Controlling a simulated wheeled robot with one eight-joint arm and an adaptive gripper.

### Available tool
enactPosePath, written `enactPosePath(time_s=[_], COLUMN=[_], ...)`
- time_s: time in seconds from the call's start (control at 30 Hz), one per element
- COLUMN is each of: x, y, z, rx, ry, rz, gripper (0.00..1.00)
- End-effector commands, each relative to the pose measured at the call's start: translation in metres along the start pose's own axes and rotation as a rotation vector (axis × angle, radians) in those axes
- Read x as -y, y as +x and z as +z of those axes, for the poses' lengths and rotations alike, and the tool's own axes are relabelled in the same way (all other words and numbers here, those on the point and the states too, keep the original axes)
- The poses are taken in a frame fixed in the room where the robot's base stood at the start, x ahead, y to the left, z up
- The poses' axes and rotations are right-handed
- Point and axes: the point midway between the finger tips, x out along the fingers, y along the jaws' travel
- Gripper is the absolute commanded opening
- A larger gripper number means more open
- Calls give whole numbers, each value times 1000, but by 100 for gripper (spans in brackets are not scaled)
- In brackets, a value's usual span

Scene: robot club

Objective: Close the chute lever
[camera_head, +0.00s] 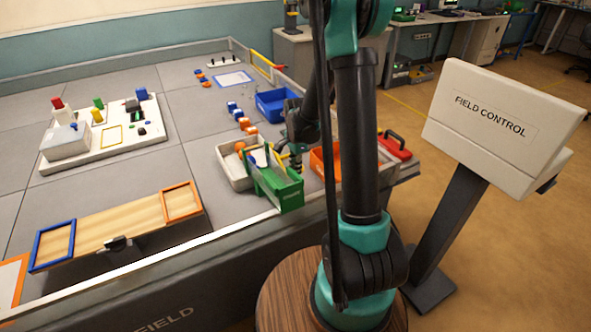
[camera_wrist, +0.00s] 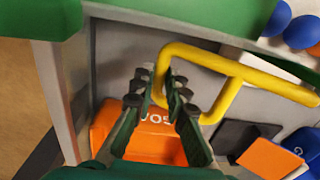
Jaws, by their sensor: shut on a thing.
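The green chute (camera_head: 277,188) stands at the near edge of the field table in the head view. In the wrist view its green edge (camera_wrist: 180,22) crosses the top. The yellow chute lever (camera_wrist: 268,83) is a bent bar with a loop at its left end. My gripper (camera_wrist: 160,85) has its fingertips at the left end of that loop, shut on the bar. In the head view my gripper (camera_head: 294,150) is small and dark just behind the chute, and the lever is mostly hidden there.
A grey bin (camera_head: 232,172) with an orange ball stands left of the chute. An orange bin (camera_head: 318,163) lies to its right, a blue bin (camera_head: 272,105) behind. Blue balls (camera_wrist: 290,25) show at the wrist view's top right. A field control stand (camera_head: 450,225) is at the right.

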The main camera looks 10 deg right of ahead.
Motion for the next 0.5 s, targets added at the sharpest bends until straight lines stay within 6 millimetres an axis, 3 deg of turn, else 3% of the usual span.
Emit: enactPosePath(time_s=[0.5], x=[-1], y=[-5], z=[0], rx=[0], ry=[0], rz=[0], gripper=[0])
